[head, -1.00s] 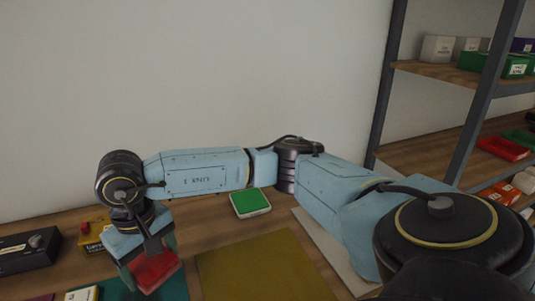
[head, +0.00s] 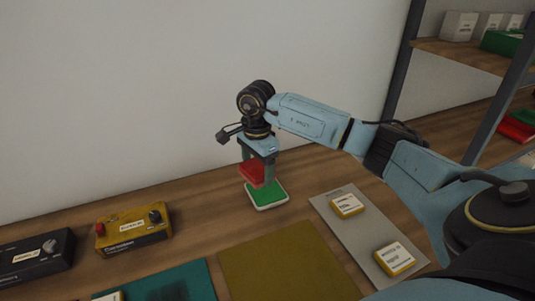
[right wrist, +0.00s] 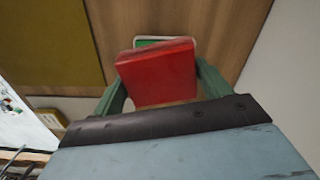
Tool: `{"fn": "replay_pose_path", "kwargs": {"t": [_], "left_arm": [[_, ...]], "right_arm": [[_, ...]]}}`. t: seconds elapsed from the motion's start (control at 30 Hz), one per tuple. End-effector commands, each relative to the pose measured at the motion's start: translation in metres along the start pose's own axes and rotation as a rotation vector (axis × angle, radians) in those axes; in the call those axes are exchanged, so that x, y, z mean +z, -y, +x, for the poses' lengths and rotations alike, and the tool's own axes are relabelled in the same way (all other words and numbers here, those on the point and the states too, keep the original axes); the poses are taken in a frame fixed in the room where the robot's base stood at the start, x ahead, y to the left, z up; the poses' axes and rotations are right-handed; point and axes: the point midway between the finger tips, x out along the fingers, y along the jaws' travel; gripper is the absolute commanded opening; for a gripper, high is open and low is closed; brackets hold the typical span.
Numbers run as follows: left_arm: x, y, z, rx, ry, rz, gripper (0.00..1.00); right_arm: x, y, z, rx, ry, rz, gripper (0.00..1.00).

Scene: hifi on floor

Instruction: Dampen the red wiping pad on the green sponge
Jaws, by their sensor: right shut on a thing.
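The red wiping pad (head: 254,174) is held between the fingers of my right gripper (head: 256,170), which is shut on it. The green sponge (head: 266,194) lies in a white tray on the wooden table, just below the pad. In the head view the pad is above the sponge's far left part, and I cannot tell whether they touch. In the right wrist view the pad (right wrist: 157,72) covers most of the sponge (right wrist: 150,43), leaving only a far strip and the white rim visible. My left gripper is not in view.
A yellow box with knobs (head: 133,233) and a black box (head: 34,259) stand at the left. A teal mat (head: 190,281), an olive mat (head: 285,262) and a grey board (head: 345,232) with two yellow-and-white blocks (head: 346,205) lie in front. A wall is behind and shelves (head: 468,55) are right.

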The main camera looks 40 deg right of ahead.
Motion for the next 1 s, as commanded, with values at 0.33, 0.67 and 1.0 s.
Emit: {"fn": "replay_pose_path", "kwargs": {"t": [0.33, 0.67, 1.0], "left_arm": [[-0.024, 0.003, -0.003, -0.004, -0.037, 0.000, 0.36], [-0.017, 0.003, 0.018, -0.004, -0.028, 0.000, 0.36], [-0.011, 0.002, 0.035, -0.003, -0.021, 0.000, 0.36]], "right_arm": [[-0.033, 0.000, 0.004, 0.008, -0.008, 0.261, 0.58], [-0.032, -0.001, 0.035, 0.009, -0.008, 0.257, 0.58], [-0.032, -0.001, 0.060, 0.008, -0.008, 0.255, 0.58]]}}
